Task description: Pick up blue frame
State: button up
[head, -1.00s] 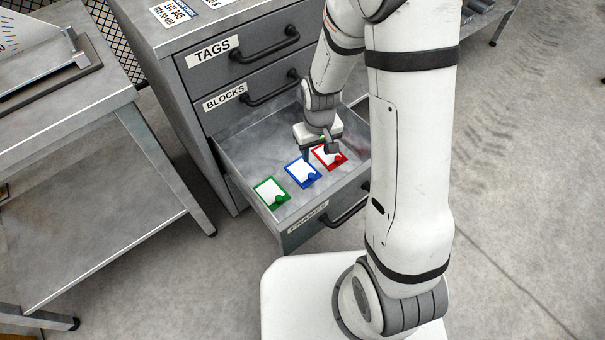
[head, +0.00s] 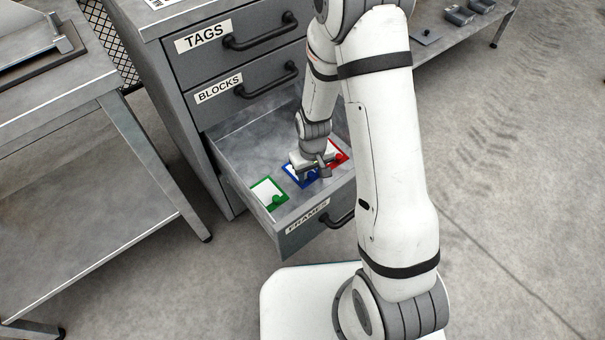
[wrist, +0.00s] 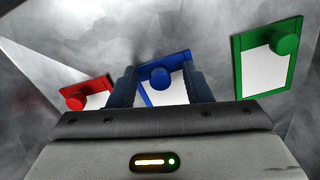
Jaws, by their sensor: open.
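The blue frame (head: 299,180) lies flat in the open drawer, between the green and red frames, partly hidden by my gripper in the head view. In the wrist view the blue frame (wrist: 176,56) shows a white panel and a round blue knob (wrist: 160,77). My gripper (wrist: 160,82) is open, its two dark fingers on either side of the knob in that view. In the head view my gripper (head: 312,174) is over the blue frame. I cannot tell how far above it the fingertips are.
The green frame (head: 282,201) lies to the left and the red frame (head: 344,158) to the right in the same drawer. The drawer front (head: 290,236) is labelled FRAMES. Shut drawers marked BLOCKS (head: 219,88) and TAGS (head: 203,36) are above. A metal table (head: 60,130) stands left.

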jog(key=shift+c, duration=0.6)
grip_shut()
jog(key=shift+r, duration=0.15)
